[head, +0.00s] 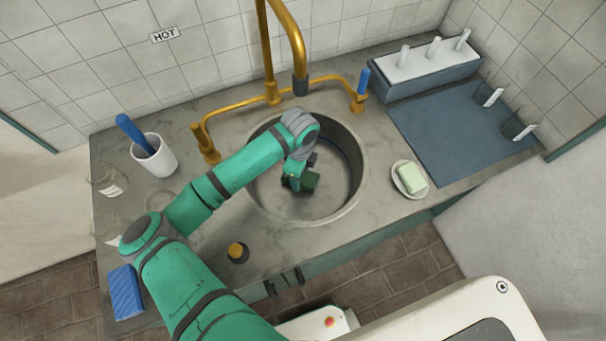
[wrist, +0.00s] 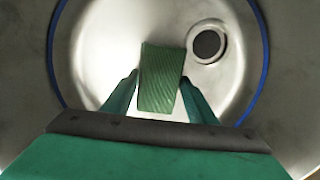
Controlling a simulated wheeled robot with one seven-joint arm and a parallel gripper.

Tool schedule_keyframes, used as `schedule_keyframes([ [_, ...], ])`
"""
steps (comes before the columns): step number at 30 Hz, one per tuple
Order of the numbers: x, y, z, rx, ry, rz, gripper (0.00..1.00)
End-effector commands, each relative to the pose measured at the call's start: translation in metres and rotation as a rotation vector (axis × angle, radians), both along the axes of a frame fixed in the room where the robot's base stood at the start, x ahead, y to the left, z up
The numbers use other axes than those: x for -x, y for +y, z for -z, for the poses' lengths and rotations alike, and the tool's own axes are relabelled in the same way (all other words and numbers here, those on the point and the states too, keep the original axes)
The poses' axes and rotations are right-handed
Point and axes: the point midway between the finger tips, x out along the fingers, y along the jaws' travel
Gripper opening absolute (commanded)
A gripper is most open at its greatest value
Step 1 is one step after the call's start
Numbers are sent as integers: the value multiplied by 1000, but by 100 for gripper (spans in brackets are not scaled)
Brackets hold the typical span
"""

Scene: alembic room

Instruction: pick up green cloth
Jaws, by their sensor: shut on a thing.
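The green cloth (wrist: 160,78) is a small, ribbed, folded block. In the wrist view it sits between the two fingers of my gripper (wrist: 160,90), which are shut on it. In the head view the cloth (head: 309,181) shows dark green at the end of my gripper (head: 293,181), inside the round sink basin (head: 340,203). The basin floor and the drain (wrist: 207,42) show beyond the cloth. I cannot tell how far the cloth is above the basin floor.
A brass tap (head: 288,35) arches over the basin's back. A white cup (head: 154,157) with a blue-handled tool, glass jars (head: 108,180) and a blue cloth (head: 126,293) are left. A soap dish (head: 409,180), blue mat (head: 455,130) and rack (head: 425,68) are right.

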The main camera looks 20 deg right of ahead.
Motion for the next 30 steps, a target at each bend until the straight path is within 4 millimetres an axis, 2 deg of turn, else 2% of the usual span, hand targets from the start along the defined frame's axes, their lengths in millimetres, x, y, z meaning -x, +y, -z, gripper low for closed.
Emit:
schedule_keyframes([
  [2,2,-2,-7,1,-2,7,27],
  [17,75,33,-7,1,-1,12,27],
  [30,71,33,-99,0,-5,11,27],
])
